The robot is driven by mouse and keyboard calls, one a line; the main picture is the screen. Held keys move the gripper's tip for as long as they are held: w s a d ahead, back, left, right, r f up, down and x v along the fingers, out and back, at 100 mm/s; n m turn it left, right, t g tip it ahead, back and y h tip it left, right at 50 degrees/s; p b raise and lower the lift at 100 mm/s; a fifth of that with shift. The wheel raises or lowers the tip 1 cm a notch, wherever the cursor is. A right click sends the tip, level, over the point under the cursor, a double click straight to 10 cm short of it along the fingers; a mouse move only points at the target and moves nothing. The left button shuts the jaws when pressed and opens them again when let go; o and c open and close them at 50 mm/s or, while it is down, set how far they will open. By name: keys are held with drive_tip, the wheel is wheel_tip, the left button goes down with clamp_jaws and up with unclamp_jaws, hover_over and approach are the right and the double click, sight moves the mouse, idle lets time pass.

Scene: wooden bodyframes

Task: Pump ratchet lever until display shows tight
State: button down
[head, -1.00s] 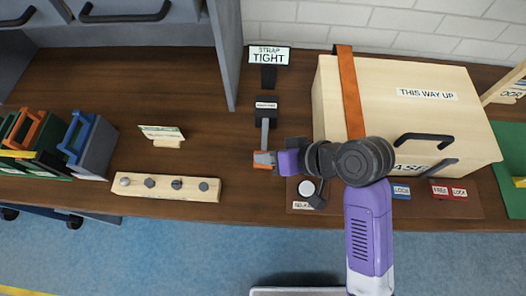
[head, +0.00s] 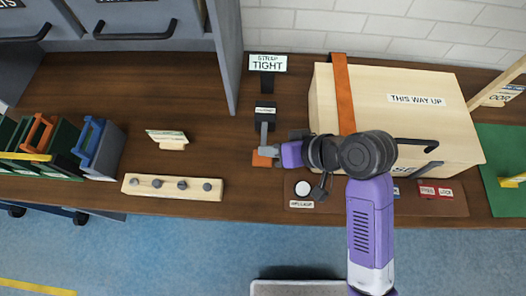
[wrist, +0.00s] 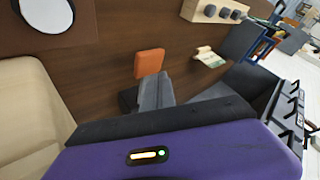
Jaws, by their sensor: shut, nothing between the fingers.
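The lever's orange end (head: 262,159) also shows in the wrist view (wrist: 149,62), just past my fingers. My gripper (head: 272,150) is shut with nothing between its fingers. It comes in from the right and lies against or very close to the lever's end; I cannot tell if they touch. An orange strap (head: 342,95) runs over the wooden case (head: 430,120).
A white round button (head: 303,188) on a brown panel lies right of the lever, with red labelled tags (head: 436,190) farther right. A wooden strip with several knobs (head: 172,188) and a small sign (head: 167,138) are to the left. The counter between is clear.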

drive_tip(key=shift+a+r, duration=0.15)
drive_tip(key=shift+r, duration=0.05)
drive_tip(key=shift+r, duration=0.15)
wheel_tip(320, 180, up, 5)
drive_tip(key=p, duration=0.5)
drive_tip(key=shift+p, duration=0.35)
idle(0.5)
